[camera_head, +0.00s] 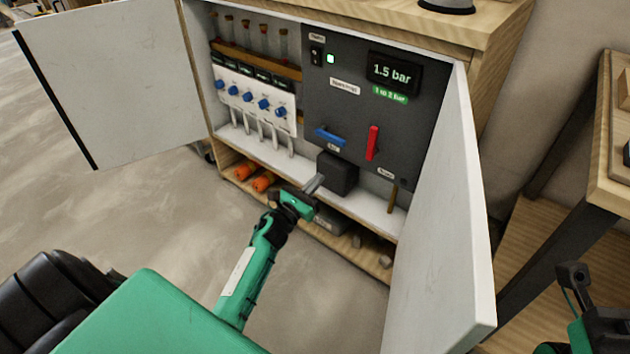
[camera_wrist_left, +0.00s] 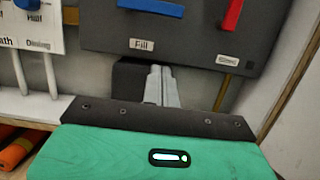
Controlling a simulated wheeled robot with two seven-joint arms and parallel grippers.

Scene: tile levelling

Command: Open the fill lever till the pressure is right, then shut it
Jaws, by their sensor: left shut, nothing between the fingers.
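The blue fill lever (camera_head: 330,136) lies nearly horizontal on the dark panel (camera_head: 345,105), above a label reading "Fill"; its lower part shows at the top of the left wrist view (camera_wrist_left: 152,6). The display (camera_head: 392,71) reads 1.5 bar, above a green strip (camera_head: 390,95) reading "1 to 2 bar". My left gripper (camera_head: 316,182) is shut and empty, below the fill lever and apart from it; its closed fingers also show in the left wrist view (camera_wrist_left: 160,80). Part of my right arm shows at the lower right; its fingers cannot be made out.
A red lever (camera_head: 372,143) stands upright right of the blue one. A black box (camera_head: 338,172) sits below the panel. Blue-knobbed valves (camera_head: 248,97) are at left. The open cabinet doors (camera_head: 120,80) and (camera_head: 450,220) flank the opening. Orange rolls (camera_head: 263,181) lie on the lower shelf.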

